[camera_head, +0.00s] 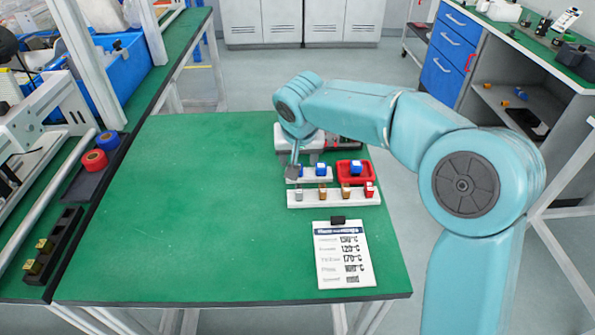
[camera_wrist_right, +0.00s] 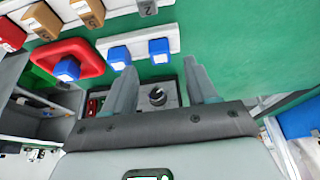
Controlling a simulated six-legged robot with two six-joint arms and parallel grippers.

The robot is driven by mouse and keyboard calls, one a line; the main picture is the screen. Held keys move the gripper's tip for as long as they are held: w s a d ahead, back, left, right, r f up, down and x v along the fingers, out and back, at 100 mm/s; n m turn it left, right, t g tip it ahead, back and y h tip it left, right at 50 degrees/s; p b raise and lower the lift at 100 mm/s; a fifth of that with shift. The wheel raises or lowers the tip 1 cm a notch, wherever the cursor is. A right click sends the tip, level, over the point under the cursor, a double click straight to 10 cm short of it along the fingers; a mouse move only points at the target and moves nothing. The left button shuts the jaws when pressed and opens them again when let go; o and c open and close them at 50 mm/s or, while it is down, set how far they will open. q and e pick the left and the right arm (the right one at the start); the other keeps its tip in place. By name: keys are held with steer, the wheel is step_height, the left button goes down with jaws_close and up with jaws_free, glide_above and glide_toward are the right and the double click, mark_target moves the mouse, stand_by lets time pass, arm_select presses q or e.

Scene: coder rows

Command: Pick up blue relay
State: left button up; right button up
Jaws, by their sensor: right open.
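In the head view, blue relays stand on a small white strip (camera_head: 316,180): one relay (camera_head: 321,169) shows clearly, and another at its left is partly hidden by my right gripper (camera_head: 293,172). A further blue relay (camera_head: 355,167) sits in a red tray (camera_head: 369,180). In the right wrist view, the strip's two blue relays (camera_wrist_right: 119,57) (camera_wrist_right: 159,50) lie beyond the fingertips. The red tray (camera_wrist_right: 92,52) with its blue relay (camera_wrist_right: 67,69) is at the left. My right gripper (camera_wrist_right: 160,66) is open, with nothing between its fingers. My left gripper is not in view.
A longer white rack (camera_head: 330,197) holds several grey, brown and red pieces. A paper sheet (camera_head: 343,255) lies in front of it. A grey device (camera_head: 320,143) stands behind the strip. The green table's (camera_head: 190,215) left and middle are clear.

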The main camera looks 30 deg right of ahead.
steer(key=x, duration=0.3)
steer(key=shift+w+f, duration=0.15)
steer(key=shift+f, duration=0.15)
jaws_close()
steer(key=shift+r, duration=0.2)
